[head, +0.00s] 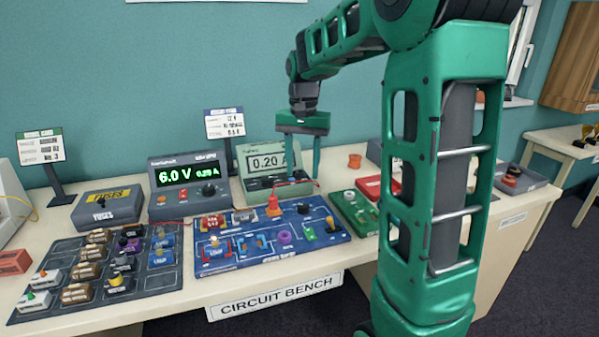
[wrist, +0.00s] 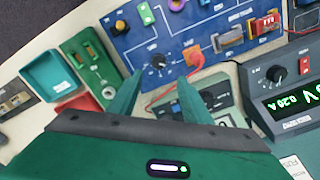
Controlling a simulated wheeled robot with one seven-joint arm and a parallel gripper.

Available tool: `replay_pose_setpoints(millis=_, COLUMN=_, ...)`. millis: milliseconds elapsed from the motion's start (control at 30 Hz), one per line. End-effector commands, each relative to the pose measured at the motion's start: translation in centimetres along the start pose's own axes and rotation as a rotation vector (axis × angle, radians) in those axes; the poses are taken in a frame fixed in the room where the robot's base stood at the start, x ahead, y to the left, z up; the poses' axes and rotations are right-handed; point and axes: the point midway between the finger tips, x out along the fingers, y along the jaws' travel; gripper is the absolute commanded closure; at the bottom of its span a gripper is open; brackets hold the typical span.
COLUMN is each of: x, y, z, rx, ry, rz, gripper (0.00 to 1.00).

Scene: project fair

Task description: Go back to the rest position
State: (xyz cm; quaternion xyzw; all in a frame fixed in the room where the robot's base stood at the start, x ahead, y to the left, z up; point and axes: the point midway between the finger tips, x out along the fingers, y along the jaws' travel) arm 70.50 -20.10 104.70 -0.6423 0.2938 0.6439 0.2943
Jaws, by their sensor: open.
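My gripper (head: 302,152) is green, with its two fingers pointing down and apart, and nothing is between them. In the wrist view the fingers of my gripper (wrist: 155,88) reach toward the blue circuit board (wrist: 190,42), with a red lead and an orange plug (wrist: 194,57) just beyond the tips. In the head view the blue board (head: 270,262) lies flat on the bench, to the front of my gripper. The gap between fingertips and bench is hard to judge.
A power supply (head: 188,187) reading 6.0 V stands left of the ammeter. A dark parts mat (head: 165,282) with several components lies at the front left. A green board (head: 352,212) and red tray (head: 378,188) sit to the right. Two cards (head: 40,147) (head: 224,125) stand at the back.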

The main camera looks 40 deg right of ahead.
Motion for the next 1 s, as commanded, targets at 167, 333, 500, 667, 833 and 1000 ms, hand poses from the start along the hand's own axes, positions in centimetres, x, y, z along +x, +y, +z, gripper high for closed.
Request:
replay_pose_setpoints(millis=167, x=0.0, y=0.0, z=0.0, rx=0.000, ry=0.000, rz=0.000, gripper=0.56)
replay_pose_setpoints(millis=333, x=0.0, y=0.0, z=0.0, rx=0.000, ry=0.000, rz=0.000, gripper=0.56)
replay_pose_setpoints(millis=500, x=0.0, y=1.2, z=1.1, rx=-0.012, ry=0.003, rz=0.002, gripper=0.56)
replay_pose_setpoints(millis=667, x=0.3, y=5.5, z=4.8, rx=-0.061, ry=0.009, rz=0.007, gripper=0.56)
replay_pose_setpoints(millis=833, x=1.7, y=11.0, z=10.2, rx=-0.137, ry=0.010, rz=0.010, gripper=0.56)
replay_pose_setpoints(millis=1000, x=4.1, y=15.8, z=15.6, rx=-0.215, ry=0.003, rz=0.006, gripper=0.56)
